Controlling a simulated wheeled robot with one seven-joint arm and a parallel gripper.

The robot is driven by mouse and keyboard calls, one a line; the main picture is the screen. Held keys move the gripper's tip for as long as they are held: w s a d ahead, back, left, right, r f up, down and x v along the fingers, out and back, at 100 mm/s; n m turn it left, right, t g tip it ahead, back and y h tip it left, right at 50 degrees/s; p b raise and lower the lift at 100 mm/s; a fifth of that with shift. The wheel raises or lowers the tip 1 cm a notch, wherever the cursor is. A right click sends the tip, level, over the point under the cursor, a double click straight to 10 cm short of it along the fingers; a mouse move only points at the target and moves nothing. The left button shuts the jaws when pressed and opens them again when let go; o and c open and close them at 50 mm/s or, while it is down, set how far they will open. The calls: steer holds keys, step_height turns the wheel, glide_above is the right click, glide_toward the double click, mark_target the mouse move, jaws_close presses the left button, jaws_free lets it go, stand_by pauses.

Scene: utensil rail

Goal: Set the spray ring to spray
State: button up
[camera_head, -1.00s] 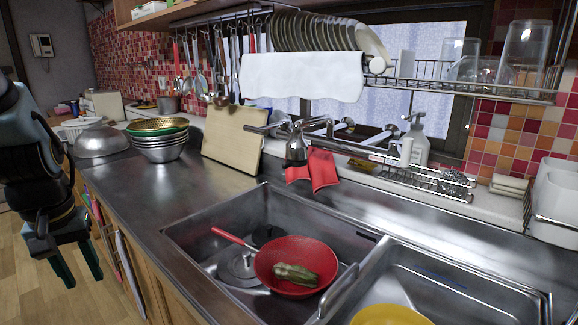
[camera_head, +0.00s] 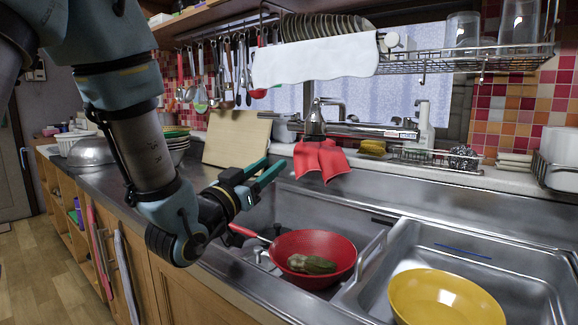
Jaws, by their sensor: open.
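The faucet (camera_head: 345,128) stands behind the sink, under the window.
The red cloth (camera_head: 321,160) hangs at the sink's back edge. A red pan (camera_head: 325,245) with food lies in the left basin, and a yellow bowl (camera_head: 445,300) in the right. A cutting board (camera_head: 235,138) leans behind the counter. A dish rack (camera_head: 470,62) hangs above.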

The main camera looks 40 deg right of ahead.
mark_target(313, 138)
steer(key=s+d+r+m+g+h+p, duration=0.1)
steer(key=d+r+h, duration=0.1)
steer(key=d+r, duration=0.2)
steer(key=shift+s+d+g+p, duration=0.3)
steer(key=shift+s+d+g, duration=0.1)
steer(key=shift+d, duration=1.1)
steer(key=shift+c, duration=0.4)
jaws_close()
